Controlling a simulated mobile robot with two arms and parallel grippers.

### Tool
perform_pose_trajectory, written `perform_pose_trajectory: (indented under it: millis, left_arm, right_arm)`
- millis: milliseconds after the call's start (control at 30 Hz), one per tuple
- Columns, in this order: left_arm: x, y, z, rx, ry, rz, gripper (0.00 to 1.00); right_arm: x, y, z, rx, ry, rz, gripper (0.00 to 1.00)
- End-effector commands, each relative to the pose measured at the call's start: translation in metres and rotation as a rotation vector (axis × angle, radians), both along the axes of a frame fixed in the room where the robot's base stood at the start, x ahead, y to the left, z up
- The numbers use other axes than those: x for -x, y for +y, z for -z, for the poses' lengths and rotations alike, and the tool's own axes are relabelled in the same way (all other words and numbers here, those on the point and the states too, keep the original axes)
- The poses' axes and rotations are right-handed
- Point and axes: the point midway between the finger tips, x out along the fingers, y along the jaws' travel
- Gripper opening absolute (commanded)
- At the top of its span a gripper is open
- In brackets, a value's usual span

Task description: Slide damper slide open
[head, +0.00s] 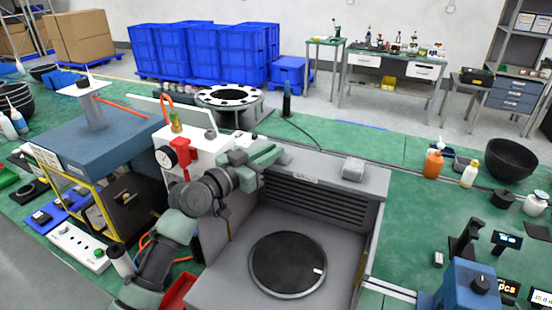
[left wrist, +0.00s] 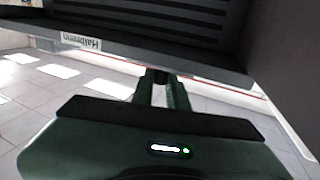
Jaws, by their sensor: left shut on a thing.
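The grey open-topped chamber (head: 230,285) stands in the middle of the head view, with a louvred back wall and a small label on its upper edge. My left gripper (head: 277,153) reaches over the left part of that upper edge. In the left wrist view its two green fingers (left wrist: 160,82) are close together at the chamber's grey edge, shut on a small dark piece, which seems to be the damper slide's tab. The fingers largely hide it, so how far the slide is open cannot be told. My right gripper is not in view.
A black round plate (head: 288,264) lies on the chamber floor. A small grey block (head: 353,168) sits on the upper edge to the right. A white unit with a gauge (head: 167,157) stands close left of my arm. The green bench (head: 420,215) is partly clear at right.

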Motion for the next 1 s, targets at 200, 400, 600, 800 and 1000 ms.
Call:
perform_pose_trajectory:
  millis: [200, 400, 600, 800, 1000]
  left_arm:
    - [0.000, -0.001, 0.001, -0.001, 0.004, 0.001, 0.37]
    - [0.000, -0.001, 0.001, -0.001, 0.003, 0.001, 0.37]
    - [0.005, 0.004, 0.002, -0.001, 0.002, 0.000, 0.37]
    - [0.029, 0.025, 0.005, -0.004, 0.002, 0.000, 0.37]
    - [0.052, 0.044, 0.004, -0.003, 0.002, 0.000, 0.37]
  right_arm:
    - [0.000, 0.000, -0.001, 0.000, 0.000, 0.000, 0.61]
    - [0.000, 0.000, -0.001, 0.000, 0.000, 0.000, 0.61]
    - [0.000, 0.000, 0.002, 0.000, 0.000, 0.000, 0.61]
    - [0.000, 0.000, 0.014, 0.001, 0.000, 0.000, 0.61]
    - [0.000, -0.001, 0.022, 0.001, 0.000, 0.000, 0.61]
